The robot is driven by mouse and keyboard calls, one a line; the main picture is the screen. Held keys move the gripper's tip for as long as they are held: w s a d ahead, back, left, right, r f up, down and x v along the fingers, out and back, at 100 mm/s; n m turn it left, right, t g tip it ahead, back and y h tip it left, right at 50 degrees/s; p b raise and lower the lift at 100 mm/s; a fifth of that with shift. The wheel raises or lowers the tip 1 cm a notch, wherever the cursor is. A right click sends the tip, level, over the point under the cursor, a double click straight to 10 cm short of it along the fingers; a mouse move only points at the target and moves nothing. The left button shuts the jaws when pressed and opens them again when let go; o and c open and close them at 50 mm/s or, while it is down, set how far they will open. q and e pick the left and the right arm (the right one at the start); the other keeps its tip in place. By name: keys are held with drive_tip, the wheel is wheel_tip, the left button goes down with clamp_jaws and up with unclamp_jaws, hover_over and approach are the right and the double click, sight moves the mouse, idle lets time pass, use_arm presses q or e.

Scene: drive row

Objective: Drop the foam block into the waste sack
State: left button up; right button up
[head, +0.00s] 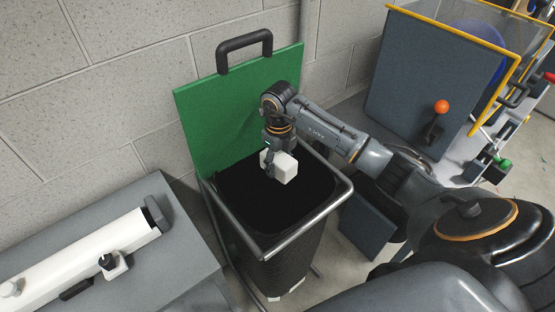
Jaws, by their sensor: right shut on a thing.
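The white foam block (284,169) is held in my right gripper (270,164), which is shut on it. The block hangs over the open mouth of the black waste sack (270,265), above its dark inside. The sack hangs in a grey metal frame, and its green lid (215,115) with a black handle stands open against the wall behind. My right arm reaches in from the right. My left gripper is not in view.
A grey bench (150,270) with a long white fixture stands at the left. A grey cabinet with a yellow-edged guard and a lever with an orange knob (441,107) is at the upper right. A block wall closes off the back.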

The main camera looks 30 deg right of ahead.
drive_tip(key=shift+f+b, duration=1)
drive_tip(key=shift+f, duration=0.75)
drive_tip(key=o, duration=1)
drive_tip(key=shift+r, duration=0.1)
